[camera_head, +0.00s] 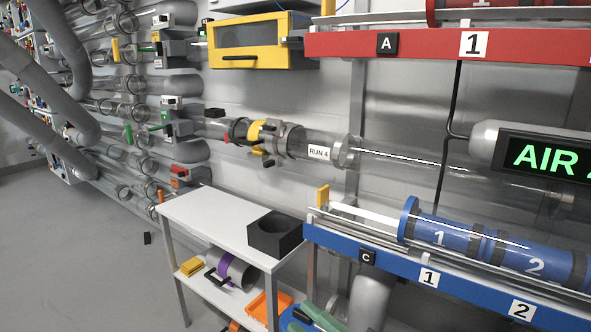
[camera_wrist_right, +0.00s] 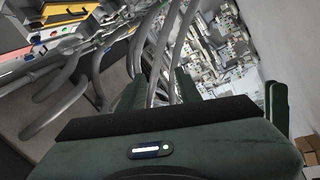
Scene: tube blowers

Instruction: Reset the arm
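My right gripper (camera_head: 311,318) shows as dark green and black parts at the bottom edge of the head view, near the front of the blue rack; most of it is cut off there. In the right wrist view its two green fingers (camera_wrist_right: 158,92) stand apart, with only distant grey hoses visible between them. It looks open and empty. My left gripper is not in the head view. A green part (camera_wrist_right: 277,112) at the right of the wrist view cannot be identified.
A white table (camera_head: 215,219) carries a black square holder (camera_head: 275,235); its lower shelf holds an orange tray (camera_head: 268,306). The blue rack (camera_head: 450,278) with blue canisters (camera_head: 440,232) is at right, under a red rack (camera_head: 430,43). Open floor (camera_head: 75,250) lies left.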

